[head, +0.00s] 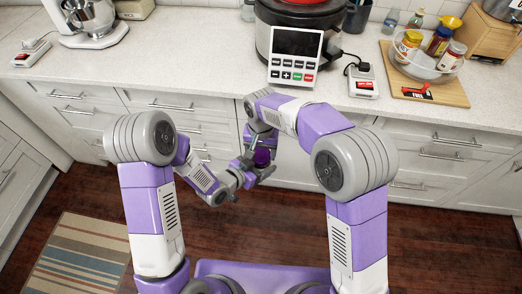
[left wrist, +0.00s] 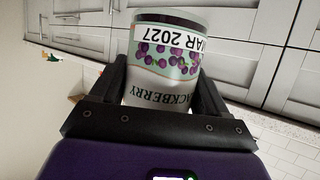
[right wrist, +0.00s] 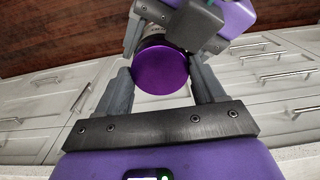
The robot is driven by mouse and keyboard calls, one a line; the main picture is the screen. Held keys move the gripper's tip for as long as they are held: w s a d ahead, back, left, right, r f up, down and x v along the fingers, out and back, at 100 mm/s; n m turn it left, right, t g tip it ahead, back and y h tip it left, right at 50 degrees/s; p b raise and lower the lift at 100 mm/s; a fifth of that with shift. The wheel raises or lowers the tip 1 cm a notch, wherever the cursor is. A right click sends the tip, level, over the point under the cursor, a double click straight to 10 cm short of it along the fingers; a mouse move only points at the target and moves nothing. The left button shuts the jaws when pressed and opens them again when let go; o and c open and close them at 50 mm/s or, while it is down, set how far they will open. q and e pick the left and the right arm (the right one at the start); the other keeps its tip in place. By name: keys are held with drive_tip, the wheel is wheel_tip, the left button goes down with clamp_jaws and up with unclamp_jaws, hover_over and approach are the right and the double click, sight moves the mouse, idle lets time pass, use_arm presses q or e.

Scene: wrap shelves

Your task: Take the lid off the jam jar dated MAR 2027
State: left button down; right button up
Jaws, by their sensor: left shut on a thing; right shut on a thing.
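My left gripper (head: 244,174) is shut on a jam jar (left wrist: 168,62). In the left wrist view its pale label reads upside down, with "MAR 2027", purple berries and part of "BLACKBERRY". My right gripper (right wrist: 163,82) is shut on the sides of a round purple lid (right wrist: 160,70), which also shows in the head view (head: 262,157). The two grippers meet in front of the counter, with the left fingers just beyond the lid in the right wrist view.
On the counter, a bowl (head: 424,72) with several other jars stands on a wooden board (head: 458,94) at right. A keypad device (head: 294,58) stands before a dark cooker (head: 268,30). A mixer (head: 88,18) is at left. Drawers are behind the grippers.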

drive_tip(key=shift+d+n, duration=0.1)
drive_tip(key=shift+n, duration=0.9)
drive_tip(key=o, duration=1.1)
drive_tip(key=shift+c, duration=0.2)
drive_tip(key=shift+o, duration=0.5)
drive_tip(key=shift+a, duration=0.2)
